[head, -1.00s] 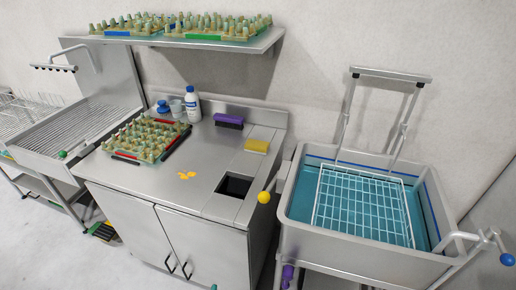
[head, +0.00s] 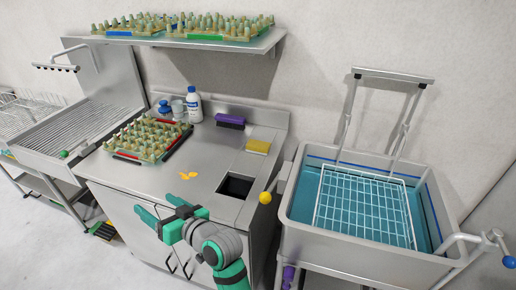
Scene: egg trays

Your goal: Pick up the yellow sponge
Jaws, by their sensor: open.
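The yellow sponge (head: 258,146) lies on the right part of the steel counter (head: 150,190), behind the square dark opening. It looks like a flat block with a darker underside. My gripper (head: 157,211) is at the front edge of the counter, in the lower middle of the head view. Its green fingers are spread apart and nothing shows between them. It is well in front and to the left of the sponge, not touching it.
A purple brush (head: 230,121) lies left of the sponge. A square opening (head: 236,186) is in front of it. An egg tray (head: 125,155), a white bottle (head: 193,105) and an orange spill (head: 188,176) are on the counter. A basin (head: 300,205) with a wire rack stands at right.

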